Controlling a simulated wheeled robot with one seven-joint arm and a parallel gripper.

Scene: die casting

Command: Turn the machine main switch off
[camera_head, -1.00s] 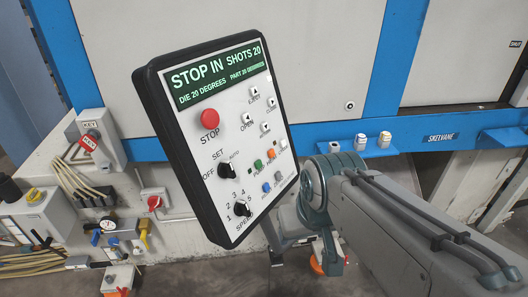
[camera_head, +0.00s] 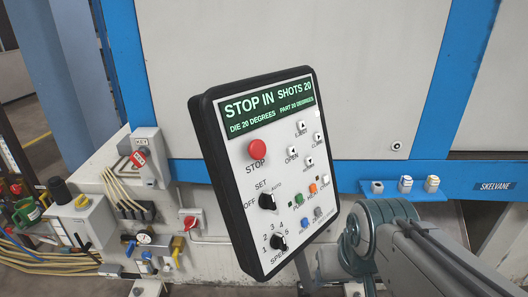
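A small white box with a red switch (camera_head: 190,222) is on the machine's pale lower wall, left of the control panel (camera_head: 270,175). Its position, on or off, is too small to read. A grey key box (camera_head: 147,150) with a red tag (camera_head: 138,158) is mounted above it. No label shows which one is the main switch. The panel's screen reads "STOP IN", "SHOTS 20". It has a red STOP button (camera_head: 257,149) and black OFF/SET/AUTO and SPEED knobs. My gripper is not visible.
The tilted control panel stands out in front of the machine. At left are hoses, a gauge (camera_head: 143,238), valves, and a grey box with a yellow button (camera_head: 82,201). A blue beam (camera_head: 190,171) crosses the machine. Open floor shows at far left.

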